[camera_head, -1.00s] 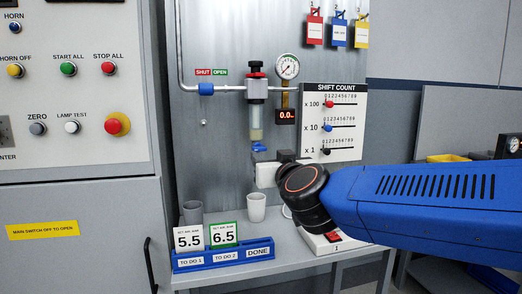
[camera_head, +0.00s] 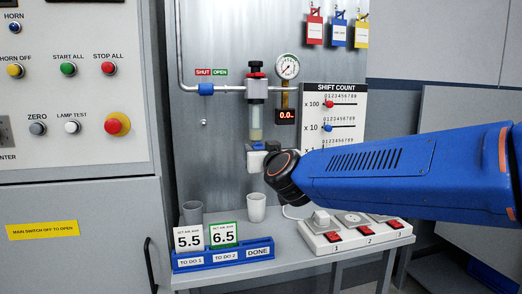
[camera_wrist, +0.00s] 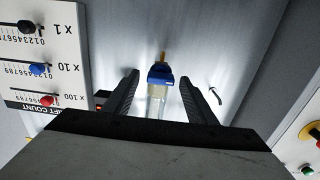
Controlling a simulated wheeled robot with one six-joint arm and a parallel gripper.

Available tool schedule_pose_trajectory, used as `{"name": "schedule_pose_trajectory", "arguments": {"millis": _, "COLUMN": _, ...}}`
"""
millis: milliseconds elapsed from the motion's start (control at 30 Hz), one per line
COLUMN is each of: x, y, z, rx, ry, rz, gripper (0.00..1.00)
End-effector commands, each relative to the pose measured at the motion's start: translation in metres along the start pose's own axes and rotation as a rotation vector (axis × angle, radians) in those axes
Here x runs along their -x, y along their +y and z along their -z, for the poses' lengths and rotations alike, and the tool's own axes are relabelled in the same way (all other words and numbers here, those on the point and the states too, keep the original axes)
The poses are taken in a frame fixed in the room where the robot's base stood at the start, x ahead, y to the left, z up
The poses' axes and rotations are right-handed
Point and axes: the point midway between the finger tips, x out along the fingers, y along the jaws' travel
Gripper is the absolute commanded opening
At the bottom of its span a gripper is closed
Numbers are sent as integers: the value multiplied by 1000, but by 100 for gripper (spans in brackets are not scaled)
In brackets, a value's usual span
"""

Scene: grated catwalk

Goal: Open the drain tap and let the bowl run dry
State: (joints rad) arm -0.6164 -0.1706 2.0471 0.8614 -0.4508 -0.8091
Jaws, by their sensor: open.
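The filter bowl (camera_head: 256,121) hangs under a black-and-red-topped regulator on the grey panel, with yellowish liquid showing in it. The blue drain tap (camera_wrist: 160,74) is at the bowl's end in the wrist view. My gripper (camera_head: 257,155) is just below the bowl in the head view and covers most of the tap. In the wrist view my gripper (camera_wrist: 159,84) is open, with one dark finger on each side of the bowl (camera_wrist: 156,103) and tap. Gaps show on both sides, so the fingers look apart from the tap.
A pressure gauge (camera_head: 287,66) and a red digital display (camera_head: 285,116) are right of the bowl, with the shift count board (camera_head: 345,100) beyond. Below are a grey cup (camera_head: 192,212), a white cup (camera_head: 255,206), a blue card rack (camera_head: 222,258) and a switched socket strip (camera_head: 350,232).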

Motion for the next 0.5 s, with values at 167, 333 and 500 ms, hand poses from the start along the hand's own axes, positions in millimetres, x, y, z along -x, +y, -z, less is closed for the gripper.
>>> {"name": "schedule_pose_trajectory", "arguments": {"millis": 167, "x": 0, "y": 0, "z": 0, "rx": 0, "ry": 0, "rz": 0, "gripper": 25}}
{"name": "schedule_pose_trajectory", "arguments": {"millis": 333, "x": 0, "y": 0, "z": 0, "rx": 0, "ry": 0, "rz": 0, "gripper": 10}}
{"name": "schedule_pose_trajectory", "arguments": {"millis": 500, "x": 0, "y": 0, "z": 0, "rx": -16, "ry": 0, "rz": 0, "gripper": 10}}
